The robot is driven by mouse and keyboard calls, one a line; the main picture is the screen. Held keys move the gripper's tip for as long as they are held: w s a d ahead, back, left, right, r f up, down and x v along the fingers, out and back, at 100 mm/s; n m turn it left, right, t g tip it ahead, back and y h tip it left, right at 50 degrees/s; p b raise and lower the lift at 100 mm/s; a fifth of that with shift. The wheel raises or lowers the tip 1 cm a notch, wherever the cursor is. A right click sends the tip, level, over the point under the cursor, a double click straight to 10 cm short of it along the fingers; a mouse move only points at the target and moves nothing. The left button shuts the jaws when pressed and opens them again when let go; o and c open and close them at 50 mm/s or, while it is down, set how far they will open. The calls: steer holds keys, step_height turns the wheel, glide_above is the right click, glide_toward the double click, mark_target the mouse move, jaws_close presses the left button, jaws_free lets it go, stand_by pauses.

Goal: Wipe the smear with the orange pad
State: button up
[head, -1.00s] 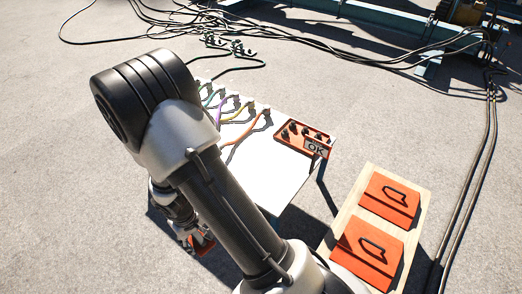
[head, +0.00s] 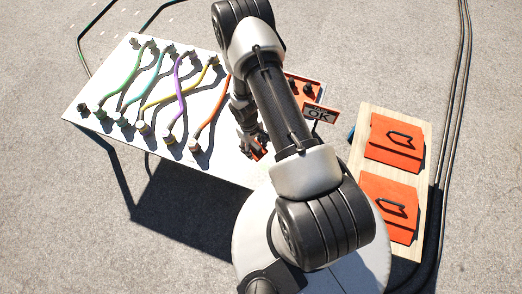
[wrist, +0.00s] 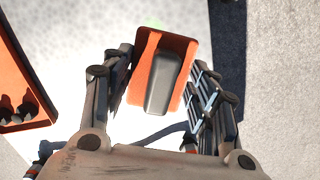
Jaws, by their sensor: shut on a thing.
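The orange pad (wrist: 146,72) has a dark grey grip block on its back. My gripper (wrist: 160,85) is shut on it, with one finger on each side of the pad. In the head view my gripper (head: 252,138) is over the right part of the white table (head: 105,100), and a bit of the pad (head: 261,153) shows below it. A faint green patch (wrist: 153,22) shows on the white surface just beyond the pad's far edge; it may be the smear. I cannot tell whether the pad touches the table.
Several coloured cables (head: 180,85) run between plugs on the table's left. A red tray with dark knobs (wrist: 22,85) and an OK sign (head: 319,113) stand right of my arm in the head view. A wooden board (head: 375,112) with two orange panels lies farther right.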

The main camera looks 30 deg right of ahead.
step_height(320, 180, down, 10)
steer(key=s+d+b, duration=0.1)
steer(key=b, duration=0.2)
steer(key=shift+s+d+r+n+g+b, duration=0.2)
steer(key=shift+s+r+n+g+b, duration=0.05)
steer(key=shift+s+n+g+b, duration=0.1)
steer(key=shift+w, duration=0.2)
